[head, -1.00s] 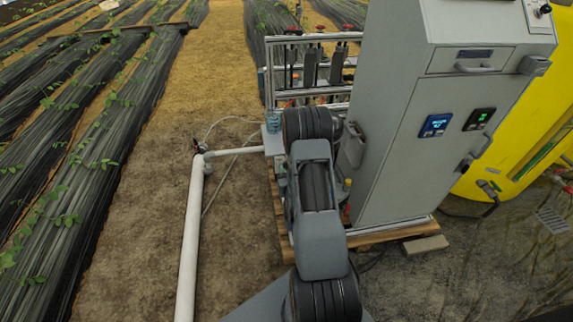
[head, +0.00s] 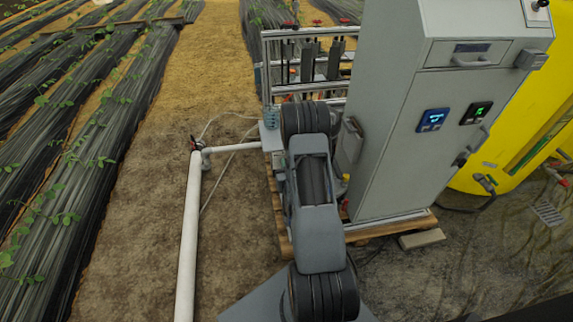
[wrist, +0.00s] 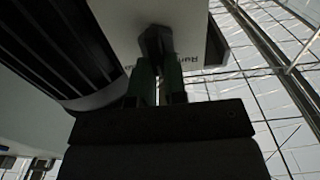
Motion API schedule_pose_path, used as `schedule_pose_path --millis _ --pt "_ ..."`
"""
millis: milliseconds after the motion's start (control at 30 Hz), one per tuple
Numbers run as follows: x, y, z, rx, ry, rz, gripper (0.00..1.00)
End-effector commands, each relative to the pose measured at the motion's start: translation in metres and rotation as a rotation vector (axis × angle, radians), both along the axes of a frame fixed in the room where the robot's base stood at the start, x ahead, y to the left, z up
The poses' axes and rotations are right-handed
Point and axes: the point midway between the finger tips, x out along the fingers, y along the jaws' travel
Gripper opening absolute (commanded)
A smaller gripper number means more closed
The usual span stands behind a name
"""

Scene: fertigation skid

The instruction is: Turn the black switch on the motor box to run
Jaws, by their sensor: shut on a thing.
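In the wrist view the black switch (wrist: 155,42) stands out from a pale box face, the motor box (wrist: 188,22). Part of an upside-down label, which seems to read "Run", shows on the box right of the switch. My gripper (wrist: 158,76) is shut on the switch, with its green fingers on either side of the knob. The fingertips and the knob are dark, so the switch's exact angle is hard to tell. In the head view my arm hides the gripper and the switch.
A tall grey cabinet (head: 395,150) stands close to the right of my arm, on a wooden pallet (head: 385,229). A metal pipe frame (head: 267,75) is behind the arm. A white pipe (head: 189,235) runs along the left. A yellow tank (head: 525,120) stands behind the cabinet.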

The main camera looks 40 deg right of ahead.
Motion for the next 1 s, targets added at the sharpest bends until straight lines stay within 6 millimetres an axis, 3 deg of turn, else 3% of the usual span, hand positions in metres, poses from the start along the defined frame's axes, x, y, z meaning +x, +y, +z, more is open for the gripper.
schedule_pose_path --millis 367,1000 --pt "0.0016 0.0017 -0.0036 -0.121 0.055 0.0 0.0" --pt "0.0048 0.0081 -0.006 -0.577 0.274 -0.002 0.0"
